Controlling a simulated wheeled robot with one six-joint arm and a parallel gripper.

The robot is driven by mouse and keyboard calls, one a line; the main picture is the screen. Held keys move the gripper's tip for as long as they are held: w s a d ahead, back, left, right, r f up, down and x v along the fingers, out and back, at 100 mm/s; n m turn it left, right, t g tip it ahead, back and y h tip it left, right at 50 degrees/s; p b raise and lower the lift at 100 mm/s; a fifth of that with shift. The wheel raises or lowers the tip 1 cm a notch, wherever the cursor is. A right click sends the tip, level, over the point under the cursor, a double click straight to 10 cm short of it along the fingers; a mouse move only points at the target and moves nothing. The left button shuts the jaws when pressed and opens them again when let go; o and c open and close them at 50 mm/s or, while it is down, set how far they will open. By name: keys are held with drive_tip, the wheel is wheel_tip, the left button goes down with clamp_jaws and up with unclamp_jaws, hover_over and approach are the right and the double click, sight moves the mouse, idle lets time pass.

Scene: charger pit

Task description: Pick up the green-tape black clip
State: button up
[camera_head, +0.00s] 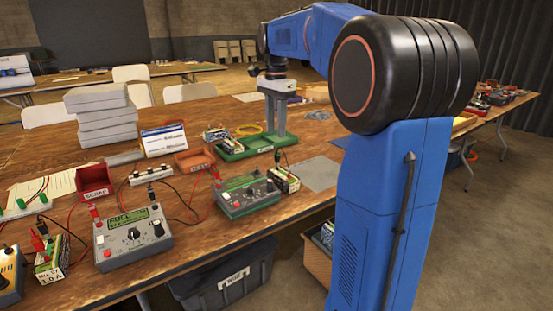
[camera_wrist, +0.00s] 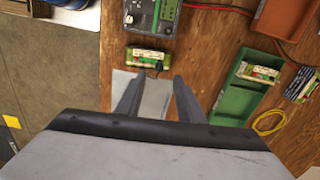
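My gripper (camera_wrist: 154,92) points down over the table, its two grey fingers spread apart with nothing visible between them. In the head view my gripper (camera_head: 278,100) is above the green tray. A small black clip-like piece (camera_wrist: 157,68) lies at the edge of a green-and-white battery pack (camera_wrist: 148,55), just beyond the fingertips in the wrist view. I cannot make out green tape on it. The same pack (camera_head: 285,180) stands at the right of the green-faced charger (camera_head: 246,196) in the head view, with a dark lead rising from it.
The green tray (camera_head: 248,146) holds another pack; a yellow cable ring (camera_wrist: 269,122) lies beside it. A grey sheet (camera_head: 321,174) lies flat near the table edge.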

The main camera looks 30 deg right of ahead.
sight(277, 153)
wheel_tip(277, 153, down, 11)
drive_tip(key=shift+d+r, duration=0.1)
drive_tip(key=shift+d, duration=0.05)
idle(0.4)
clamp_jaws()
